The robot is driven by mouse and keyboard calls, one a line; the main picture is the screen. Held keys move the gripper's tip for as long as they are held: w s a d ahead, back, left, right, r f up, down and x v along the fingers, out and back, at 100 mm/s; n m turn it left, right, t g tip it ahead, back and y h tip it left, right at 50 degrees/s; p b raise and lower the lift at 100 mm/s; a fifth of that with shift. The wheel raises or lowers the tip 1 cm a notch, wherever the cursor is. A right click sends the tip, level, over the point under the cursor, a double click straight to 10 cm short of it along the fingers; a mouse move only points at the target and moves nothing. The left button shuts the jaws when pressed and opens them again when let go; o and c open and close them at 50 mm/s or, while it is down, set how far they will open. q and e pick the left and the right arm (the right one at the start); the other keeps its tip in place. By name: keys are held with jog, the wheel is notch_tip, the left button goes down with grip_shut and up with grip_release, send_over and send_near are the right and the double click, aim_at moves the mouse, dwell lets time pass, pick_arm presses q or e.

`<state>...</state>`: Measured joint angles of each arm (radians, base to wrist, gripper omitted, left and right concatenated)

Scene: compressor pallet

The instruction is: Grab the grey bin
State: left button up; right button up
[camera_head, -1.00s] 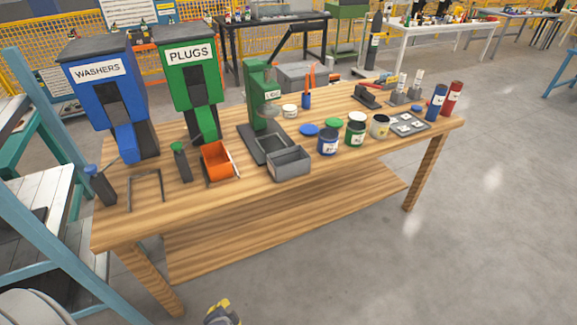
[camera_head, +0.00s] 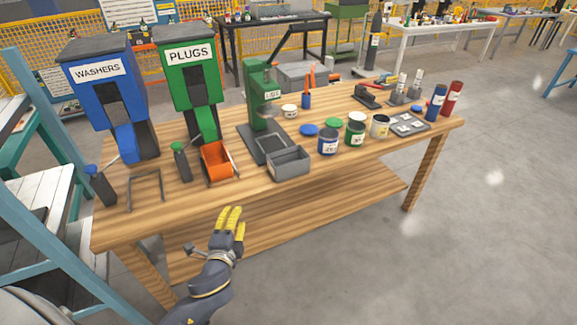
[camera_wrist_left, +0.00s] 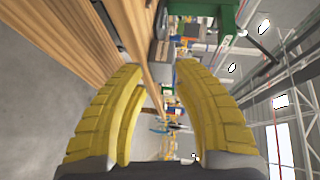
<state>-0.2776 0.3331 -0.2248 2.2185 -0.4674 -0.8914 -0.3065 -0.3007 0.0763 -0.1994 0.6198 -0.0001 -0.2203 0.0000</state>
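The grey bin (camera_head: 289,164) is a small open box near the front edge of the wooden workbench (camera_head: 330,168), right of an orange bin (camera_head: 217,159). It is upright and looks empty. My left gripper (camera_head: 230,216), with yellow fingers, is in front of the bench edge, below and left of the grey bin and apart from it. In the left wrist view its two fingers (camera_wrist_left: 160,75) are spread with nothing between them. In that view a grey shape at the bench edge may be the bin; I cannot tell. My right gripper is not in view.
Blue washers (camera_head: 100,85) and green plugs (camera_head: 190,75) dispensers stand at the bench's left. A green press (camera_head: 262,95) stands behind the grey bin. Several paint cans, including a blue one (camera_head: 328,142), stand to its right. Floor in front is clear.

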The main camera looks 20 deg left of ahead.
pick_arm(q)
jog(key=w+d+r+m+t+h, duration=0.1)
jog(key=w+d+r+m+h, duration=0.2)
jog(key=w+r+m+h, duration=0.5)
jog(key=w+d+r+m+h, duration=0.25)
jog(key=w+m+h, duration=0.35)
jog(key=m, duration=0.6)
jog(key=m+g, duration=0.7)
jog(key=m, duration=0.4)
send_near(294, 163)
jog(key=shift+y, duration=0.3)
jog(key=x, duration=1)
jog(key=shift+r, duration=0.25)
jog(key=shift+o, duration=0.2)
grip_shut()
